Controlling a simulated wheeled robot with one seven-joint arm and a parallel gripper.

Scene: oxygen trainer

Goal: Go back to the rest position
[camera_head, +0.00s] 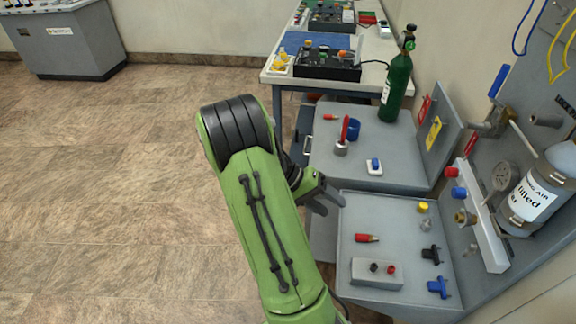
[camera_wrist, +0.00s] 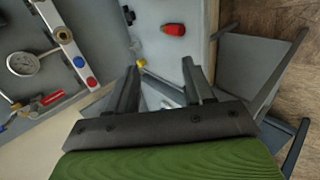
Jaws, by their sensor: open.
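My gripper (camera_head: 322,194) is at the end of my green arm, at the left edge of the grey bench, in the head view. In the wrist view my gripper (camera_wrist: 163,85) shows two dark fingers spread apart with nothing held between them. A red-tipped fitting (camera_head: 367,238) lies on the near grey tray (camera_head: 345,210), to the right of and apart from my gripper. A red piece also shows in the wrist view (camera_wrist: 173,29).
A green gas cylinder (camera_head: 398,82) stands on the far grey tray (camera_head: 318,152). A wall panel with a gauge (camera_head: 501,176) and a grey cylinder (camera_head: 541,190) is at the right. A table (camera_head: 372,72) stands at the back. Open tiled floor (camera_head: 110,180) is at the left.

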